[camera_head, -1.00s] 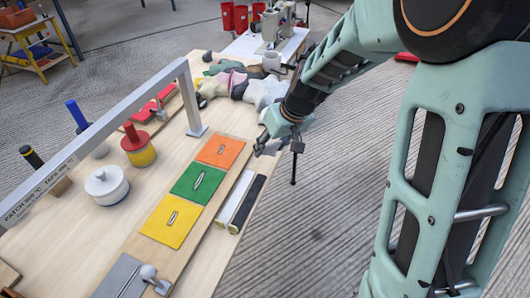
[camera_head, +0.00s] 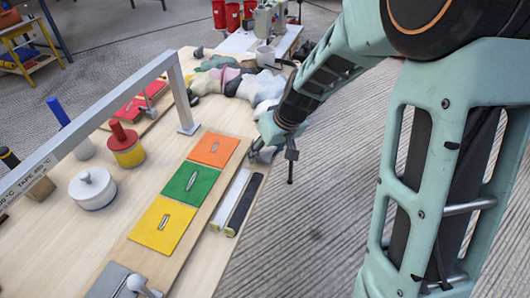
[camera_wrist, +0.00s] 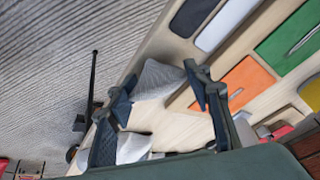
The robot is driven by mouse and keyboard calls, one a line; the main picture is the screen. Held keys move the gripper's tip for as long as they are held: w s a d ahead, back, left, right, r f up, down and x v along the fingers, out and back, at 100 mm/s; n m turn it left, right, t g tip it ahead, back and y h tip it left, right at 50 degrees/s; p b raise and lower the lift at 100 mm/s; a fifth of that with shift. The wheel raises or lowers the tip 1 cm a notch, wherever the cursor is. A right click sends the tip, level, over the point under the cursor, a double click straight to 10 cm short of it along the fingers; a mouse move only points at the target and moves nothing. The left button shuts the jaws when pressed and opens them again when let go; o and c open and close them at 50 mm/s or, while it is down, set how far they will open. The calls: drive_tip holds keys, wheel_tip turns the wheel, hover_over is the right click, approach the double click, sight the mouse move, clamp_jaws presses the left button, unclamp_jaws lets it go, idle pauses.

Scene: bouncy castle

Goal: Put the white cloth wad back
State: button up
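A pale grey-white cloth wad (camera_wrist: 158,79) shows between my fingertips in the wrist view, beside the orange tile. My gripper (camera_wrist: 160,82) has its fingers wide apart, one on each side of this wad; whether the pads touch it is hard to tell. In the head view, my gripper (camera_head: 264,150) is low at the table's right edge, right of the orange tile (camera_head: 214,149), and largely hides the wad. Another white wad (camera_head: 262,86) lies in a heap of coloured cloth wads at the table's far end; a white wad also shows low in the wrist view (camera_wrist: 132,148).
Green (camera_head: 188,182) and yellow (camera_head: 163,224) tiles line the board. Pale and black strips (camera_head: 243,205) lie beside it. A grey metal arch (camera_head: 180,95) crosses the table. A white lidded pot (camera_head: 92,188) and red-yellow pot (camera_head: 127,148) stand left.

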drive_tip(key=o, duration=0.4)
drive_tip(key=shift+r, duration=0.25)
drive_tip(key=p+v, duration=0.2)
drive_tip(key=v, duration=1)
drive_tip(key=shift+p, duration=0.3)
drive_tip(key=shift+w+f, duration=0.1)
